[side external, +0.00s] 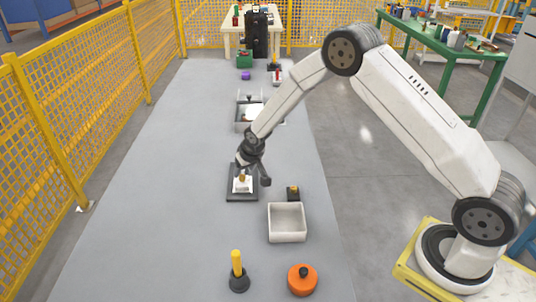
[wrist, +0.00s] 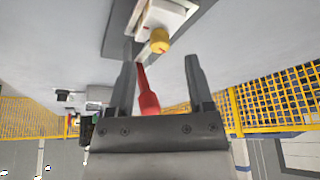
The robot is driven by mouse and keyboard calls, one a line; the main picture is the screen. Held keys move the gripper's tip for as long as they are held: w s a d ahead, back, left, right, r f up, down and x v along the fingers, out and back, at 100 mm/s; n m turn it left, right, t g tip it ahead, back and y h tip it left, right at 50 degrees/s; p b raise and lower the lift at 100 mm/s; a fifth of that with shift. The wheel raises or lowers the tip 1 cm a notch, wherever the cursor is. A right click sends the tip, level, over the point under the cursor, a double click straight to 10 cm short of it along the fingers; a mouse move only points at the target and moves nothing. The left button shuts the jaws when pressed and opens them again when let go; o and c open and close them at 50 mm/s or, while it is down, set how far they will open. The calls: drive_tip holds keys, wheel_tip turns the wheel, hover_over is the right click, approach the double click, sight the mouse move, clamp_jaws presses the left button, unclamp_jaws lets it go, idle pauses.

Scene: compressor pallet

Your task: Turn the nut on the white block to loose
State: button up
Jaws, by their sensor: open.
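The white block (side external: 243,187) sits on a dark square plate (side external: 236,196) in the middle of the grey mat. A yellow nut (side external: 241,177) is on the block. In the wrist view the nut (wrist: 159,41) shows a small red mark, with the white block (wrist: 172,12) behind it. My gripper (side external: 254,172) is close to the block, its fingers tilted. In the wrist view my gripper (wrist: 161,60) is open, and the nut appears just beyond the fingertips, between them. I cannot tell whether a finger touches it. Nothing is held.
A red part (wrist: 148,95) shows between the fingers in the wrist view; its distance is unclear. A light open bin (side external: 287,238), an orange disc (side external: 302,285) and a yellow post (side external: 237,264) stand nearer the camera. The mat's left side is clear.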

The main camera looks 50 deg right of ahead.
sight(242, 175)
drive_tip(key=shift+x, duration=1.7)
clamp_jaws()
